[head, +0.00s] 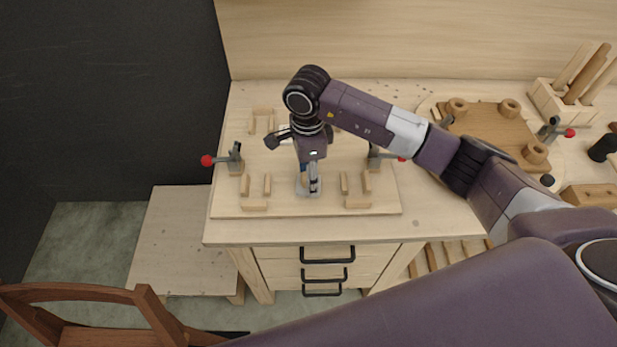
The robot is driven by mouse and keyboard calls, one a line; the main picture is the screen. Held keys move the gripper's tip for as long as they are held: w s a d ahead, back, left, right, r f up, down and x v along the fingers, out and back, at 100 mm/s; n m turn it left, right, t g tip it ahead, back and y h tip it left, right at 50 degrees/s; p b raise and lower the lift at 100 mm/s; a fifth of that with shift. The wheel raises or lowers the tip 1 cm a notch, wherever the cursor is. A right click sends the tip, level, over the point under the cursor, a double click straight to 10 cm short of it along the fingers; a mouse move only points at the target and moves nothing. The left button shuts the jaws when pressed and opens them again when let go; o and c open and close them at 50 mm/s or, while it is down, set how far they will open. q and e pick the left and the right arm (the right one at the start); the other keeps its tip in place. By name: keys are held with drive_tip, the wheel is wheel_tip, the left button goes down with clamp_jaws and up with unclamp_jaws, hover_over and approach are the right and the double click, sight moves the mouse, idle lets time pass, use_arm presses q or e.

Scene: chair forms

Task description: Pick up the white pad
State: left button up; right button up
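My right arm comes in from the right, and its gripper (310,186) points down over the middle of the wooden fixture board (230,205). Its fingers are seen from above and look close together; I cannot tell whether they are open or shut, or hold anything. A small pale patch (285,132) shows behind the wrist, mostly hidden by it; it may be part of the white pad, but I cannot tell. Light grey surfaces show around the fingertips and cannot be clearly told apart from the gripper. My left gripper is not in view.
Toggle clamps with red knobs stand left (235,160) and right (374,158) of the gripper. Small wooden blocks (256,205) sit on the board. A brown pegged form (490,125) lies to the right. A wooden chair (130,315) is at lower left.

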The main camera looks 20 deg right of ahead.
drive_tip(key=shift+f, duration=0.2)
drive_tip(key=c, duration=1.2)
drive_tip(key=shift+c, duration=0.2)
wheel_tip(320, 180, up, 20)
drive_tip(key=b, duration=0.4)
